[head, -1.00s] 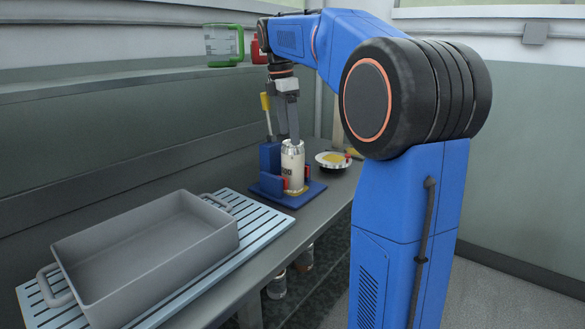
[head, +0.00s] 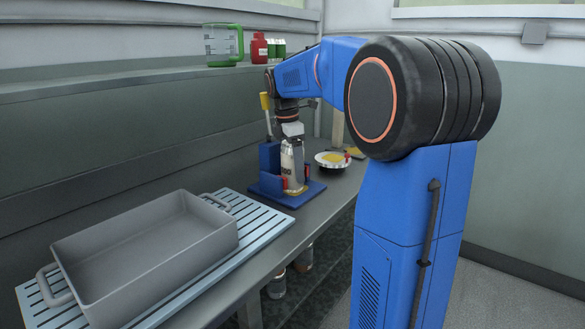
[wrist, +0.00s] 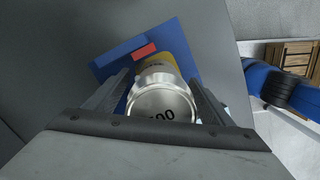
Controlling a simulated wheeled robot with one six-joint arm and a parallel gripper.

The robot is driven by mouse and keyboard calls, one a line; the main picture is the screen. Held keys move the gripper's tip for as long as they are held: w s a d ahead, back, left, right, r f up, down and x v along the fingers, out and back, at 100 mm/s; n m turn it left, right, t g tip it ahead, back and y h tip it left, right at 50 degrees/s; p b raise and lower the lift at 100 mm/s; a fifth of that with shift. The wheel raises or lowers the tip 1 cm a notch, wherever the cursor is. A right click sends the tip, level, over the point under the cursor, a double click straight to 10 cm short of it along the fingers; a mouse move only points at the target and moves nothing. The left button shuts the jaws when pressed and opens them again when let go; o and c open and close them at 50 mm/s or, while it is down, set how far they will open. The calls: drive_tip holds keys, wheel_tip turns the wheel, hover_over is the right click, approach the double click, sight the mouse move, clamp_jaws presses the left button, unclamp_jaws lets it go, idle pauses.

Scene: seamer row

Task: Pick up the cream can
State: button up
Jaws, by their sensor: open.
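The cream can (head: 291,178) stands upright on a blue seamer base (head: 287,199) on the bench in the head view. In the wrist view the cream can (wrist: 160,102) shows its silver end with dark digits, lying between my two jaws. My gripper (wrist: 160,95) is open, with one finger on each side of the can; in the head view my gripper (head: 293,150) points down over it. Whether the fingers touch the can is hard to tell. My gripper hides part of the can's top.
A grey tray (head: 140,250) sits on a slatted light-blue rack (head: 245,210) at the left. A green-handled jug (head: 222,45) and a red bottle (head: 258,48) stand on the shelf. Cans (head: 303,257) show under the bench.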

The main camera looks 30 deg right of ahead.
drive_tip(key=shift+f, duration=0.25)
drive_tip(key=c, duration=1.7)
drive_tip(key=shift+r, duration=0.2)
